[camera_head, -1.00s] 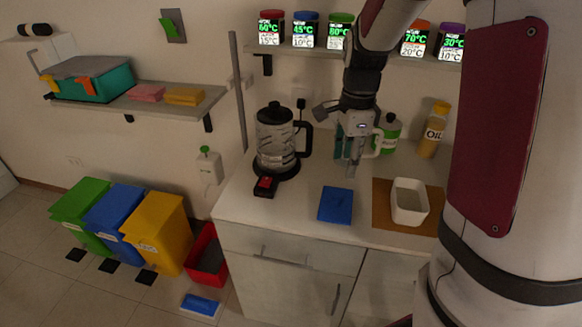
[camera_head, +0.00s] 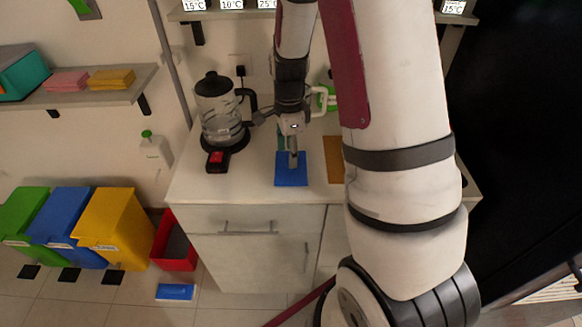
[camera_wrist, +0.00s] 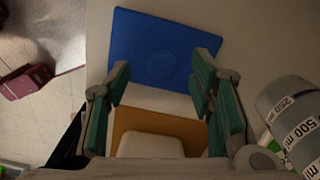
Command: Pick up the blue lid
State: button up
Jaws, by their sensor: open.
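A flat blue square piece, the blue lid (camera_head: 291,178), lies on the white counter. In the wrist view the lid (camera_wrist: 152,38) shows a faint round raised shape near its middle. My gripper (camera_head: 293,160) points down over the lid's back part in the head view. In the wrist view my gripper (camera_wrist: 162,78) has its green-padded fingers wide apart with nothing between them. The lid is mostly beyond the fingertips there, and the right finger overlaps its corner. I cannot tell the exact height above it.
A glass kettle (camera_head: 220,112) stands left of the lid, with a small red-and-black device (camera_head: 217,160) before it. A brown mat (camera_head: 334,160) lies to the right, partly hidden by my arm. A grey measuring bottle (camera_wrist: 292,115) shows close at right in the wrist view.

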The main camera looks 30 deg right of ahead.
jog(key=shift+d+f, duration=0.1)
jog(key=shift+f, duration=1.4)
grip_shut()
jog(key=shift+w+r, duration=0.1)
